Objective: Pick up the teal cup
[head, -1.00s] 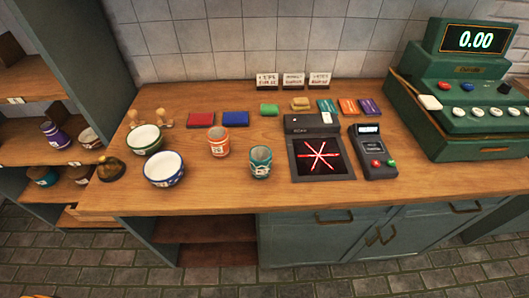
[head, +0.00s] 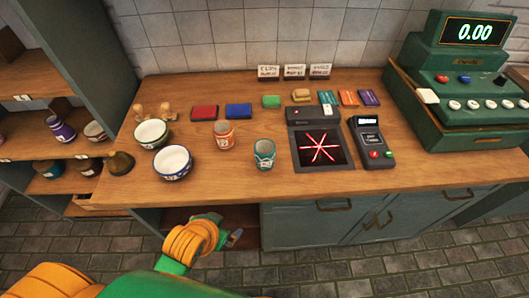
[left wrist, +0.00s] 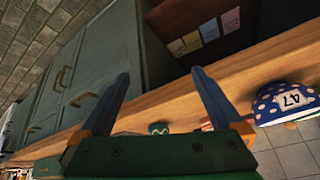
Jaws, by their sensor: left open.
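The teal cup (head: 264,154) stands upright on the wooden counter, left of the black scanner pad, with a white tag on its front. In the left wrist view a small teal shape (left wrist: 158,128), likely this cup, shows low between the fingers, mostly hidden by the gripper body. My left gripper (head: 235,238) is in front of the counter and below its top, apart from the cup. In the left wrist view the left gripper (left wrist: 165,78) has its two fingers spread with nothing between them. My right gripper is in neither view.
An orange cup (head: 224,135) stands left of the teal cup. A blue-rimmed bowl (head: 173,162) and a green-rimmed bowl (head: 151,132) are further left. The scanner (head: 320,148) and card terminal (head: 371,142) are to the right. The counter's front edge lies between gripper and cup.

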